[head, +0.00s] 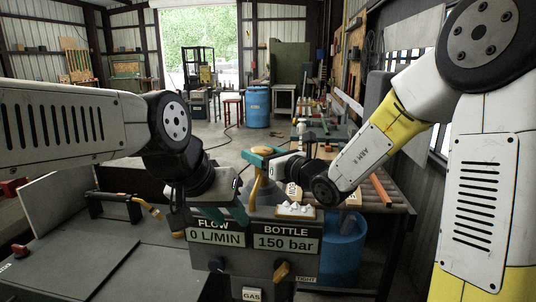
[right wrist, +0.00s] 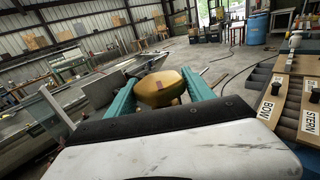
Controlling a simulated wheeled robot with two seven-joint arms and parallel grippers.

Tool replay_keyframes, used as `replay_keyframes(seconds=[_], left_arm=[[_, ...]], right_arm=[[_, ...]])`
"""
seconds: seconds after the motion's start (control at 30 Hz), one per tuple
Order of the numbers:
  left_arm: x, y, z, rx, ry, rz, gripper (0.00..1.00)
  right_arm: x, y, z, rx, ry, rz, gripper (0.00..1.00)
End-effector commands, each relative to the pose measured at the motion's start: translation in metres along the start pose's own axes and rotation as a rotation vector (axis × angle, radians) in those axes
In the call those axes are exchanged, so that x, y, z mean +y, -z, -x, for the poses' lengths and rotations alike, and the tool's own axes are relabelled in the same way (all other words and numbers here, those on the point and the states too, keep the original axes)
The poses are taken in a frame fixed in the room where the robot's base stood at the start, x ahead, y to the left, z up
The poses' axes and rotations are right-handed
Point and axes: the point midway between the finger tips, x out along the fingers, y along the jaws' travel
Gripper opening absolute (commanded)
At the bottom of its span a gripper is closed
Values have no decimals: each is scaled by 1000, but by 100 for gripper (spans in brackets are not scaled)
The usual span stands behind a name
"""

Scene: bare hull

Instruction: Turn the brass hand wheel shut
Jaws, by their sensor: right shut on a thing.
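The brass hand wheel (right wrist: 160,88) shows in the right wrist view as a rounded gold piece between the two teal fingers of my right gripper (right wrist: 161,92).
The panel reads FLOW 0 L/MIN and BOTTLE 150 bar, with GAS and TIGHT labels below. Boards marked BOW (right wrist: 269,112) and STERN (right wrist: 311,124) lie beside the wheel. A blue barrel (head: 257,106) stands farther back on open floor. A bench lies to the right.

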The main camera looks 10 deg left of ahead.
Motion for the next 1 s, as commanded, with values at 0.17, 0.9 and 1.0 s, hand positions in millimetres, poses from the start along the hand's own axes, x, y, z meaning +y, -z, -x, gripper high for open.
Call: replay_keyframes(seconds=[0.17,0.9,1.0], left_arm=[[0,0,0,0,0,0,36],[0,0,0,0,0,0,36],[0,0,0,0,0,0,36]], right_arm=[[2,0,0,-2,59,1,21],[-1,-1,0,-6,178,0,21],[-1,-1,0,-7,179,0,21]])
